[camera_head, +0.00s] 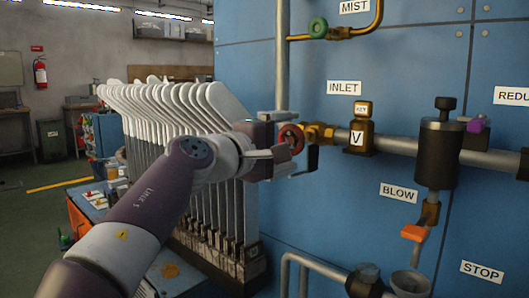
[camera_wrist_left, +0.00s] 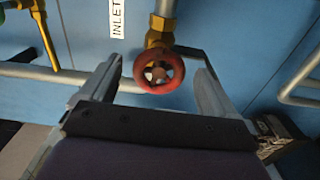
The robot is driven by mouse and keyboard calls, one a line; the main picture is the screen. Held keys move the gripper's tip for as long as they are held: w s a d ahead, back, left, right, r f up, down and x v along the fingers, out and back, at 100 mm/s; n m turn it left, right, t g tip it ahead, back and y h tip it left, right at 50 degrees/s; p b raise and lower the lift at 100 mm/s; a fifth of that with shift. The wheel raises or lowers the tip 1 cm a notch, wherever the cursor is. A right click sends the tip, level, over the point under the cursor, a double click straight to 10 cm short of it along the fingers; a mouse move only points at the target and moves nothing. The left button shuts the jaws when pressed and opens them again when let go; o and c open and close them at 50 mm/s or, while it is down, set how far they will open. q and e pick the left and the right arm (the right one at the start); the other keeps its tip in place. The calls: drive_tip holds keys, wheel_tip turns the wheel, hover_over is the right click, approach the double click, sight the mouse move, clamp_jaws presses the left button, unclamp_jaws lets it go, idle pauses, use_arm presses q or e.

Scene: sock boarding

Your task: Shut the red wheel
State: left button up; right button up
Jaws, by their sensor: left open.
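My left gripper (camera_head: 285,158) is at the wheel in the head view. In the left wrist view its two fingers (camera_wrist_left: 160,85) stand apart, one on each side of the wheel, with gaps between them and the rim. Whether the fingers reach the wheel's depth is hard to tell. My right gripper is not in view.
A row of white sock boards (camera_head: 170,105) stands behind my left arm. The blue panel (camera_head: 310,220) carries a green wheel (camera_head: 318,28), a black cylinder (camera_head: 437,150), an orange lever (camera_head: 413,233) and lower pipes (camera_head: 300,262). A vertical pipe (camera_head: 281,60) runs close above my left gripper.

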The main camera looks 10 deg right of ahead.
use_arm(q)
drive_tip(key=b+v, duration=0.1)
drive_tip(key=v, duration=0.9)
drive_tip(key=shift+s+a, duration=0.1)
